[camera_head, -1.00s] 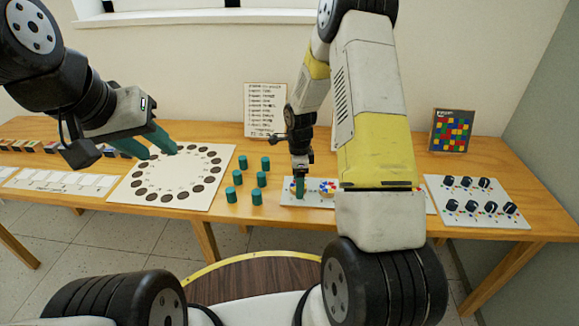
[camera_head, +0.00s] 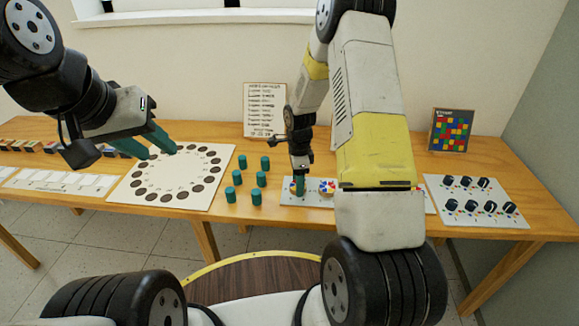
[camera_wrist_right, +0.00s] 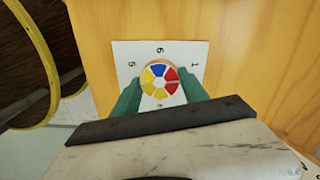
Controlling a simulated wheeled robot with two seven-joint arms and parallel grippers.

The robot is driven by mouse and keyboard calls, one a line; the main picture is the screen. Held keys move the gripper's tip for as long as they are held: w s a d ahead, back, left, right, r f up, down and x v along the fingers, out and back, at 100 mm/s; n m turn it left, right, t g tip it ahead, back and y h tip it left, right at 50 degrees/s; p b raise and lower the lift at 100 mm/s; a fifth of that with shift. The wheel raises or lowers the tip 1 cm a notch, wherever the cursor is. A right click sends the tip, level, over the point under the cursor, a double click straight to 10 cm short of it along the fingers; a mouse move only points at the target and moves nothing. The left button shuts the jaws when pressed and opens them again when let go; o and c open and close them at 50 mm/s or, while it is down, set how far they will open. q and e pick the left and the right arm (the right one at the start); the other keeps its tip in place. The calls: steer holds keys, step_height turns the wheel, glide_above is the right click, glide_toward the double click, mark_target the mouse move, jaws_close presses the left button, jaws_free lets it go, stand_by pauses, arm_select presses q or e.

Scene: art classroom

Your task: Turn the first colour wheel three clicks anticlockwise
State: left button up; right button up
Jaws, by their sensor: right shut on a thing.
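The first colour wheel (camera_wrist_right: 159,79) is a small disc of red, yellow, blue and white wedges, on a white panel (camera_wrist_right: 125,54) with numbers printed around it. My right gripper (camera_wrist_right: 160,92) points down over it, its green fingers shut on the wheel from both sides. In the head view the right gripper (camera_head: 299,186) partly hides this wheel at the left end of the panel. A second colour wheel (camera_head: 327,187) sits just right of it. My right arm hides the panel beyond that. My left gripper (camera_head: 160,148) is open and empty above a white board.
The white board (camera_head: 222,160) has a ring of dark discs. Several green cylinders (camera_head: 257,197) stand between it and the wheel panel. A panel of black knobs (camera_head: 480,215) lies at the right. A text card (camera_head: 265,110) and a coloured grid picture (camera_head: 451,130) stand at the back.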

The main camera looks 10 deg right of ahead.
steer(key=n, duration=0.5)
steer(key=shift+w, duration=0.1)
steer(key=n, duration=1.3)
steer(key=shift+n, duration=0.3)
steer(key=n, duration=1.2)
steer(key=shift+n, duration=2.2)
